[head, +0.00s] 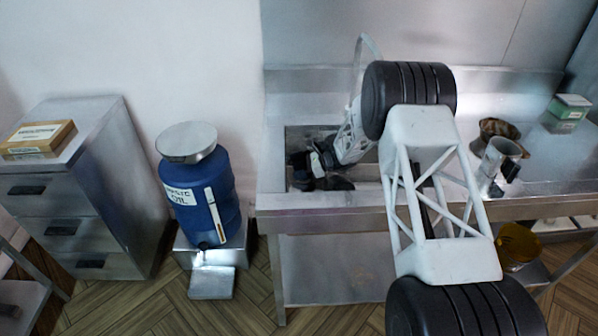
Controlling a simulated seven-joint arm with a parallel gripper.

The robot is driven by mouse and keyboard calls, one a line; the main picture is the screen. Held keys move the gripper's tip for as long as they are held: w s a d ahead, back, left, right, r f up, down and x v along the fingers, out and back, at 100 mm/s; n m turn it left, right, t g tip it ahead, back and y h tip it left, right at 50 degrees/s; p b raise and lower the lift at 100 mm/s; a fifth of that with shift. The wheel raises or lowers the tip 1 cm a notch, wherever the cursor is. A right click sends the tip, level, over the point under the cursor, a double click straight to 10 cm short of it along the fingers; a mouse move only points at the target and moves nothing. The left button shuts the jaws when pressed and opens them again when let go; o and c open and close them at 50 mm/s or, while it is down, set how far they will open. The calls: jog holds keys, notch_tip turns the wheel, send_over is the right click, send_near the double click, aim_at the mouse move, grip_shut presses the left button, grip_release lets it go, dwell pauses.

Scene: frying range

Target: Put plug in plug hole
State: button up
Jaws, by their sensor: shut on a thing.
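The sink basin (368,172) is set into the steel counter left of centre. My gripper (318,180) reaches down into the left part of the basin. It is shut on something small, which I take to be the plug. The plug's outline cannot be told apart from the dark fingers at this size. The plug hole is not visible; my gripper and the basin's shadow hide the floor there. I cannot tell whether the held thing touches the basin floor.
A curved faucet (368,45) rises behind the basin, close to my wrist. On the counter at right stand a metal jug (499,160), a brown bowl (499,130) and a green box (567,112). A blue oil drum (203,195) and a drawer cabinet (85,190) stand left.

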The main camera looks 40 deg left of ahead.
jog(key=shift+f, duration=0.1)
jog(key=o, duration=0.9)
jog(key=shift+w+d, duration=0.1)
jog(key=v, duration=1.1)
jog(key=shift+w+d+r, duration=0.2)
jog(key=shift+d+r, duration=0.05)
jog(key=shift+r, duration=0.1)
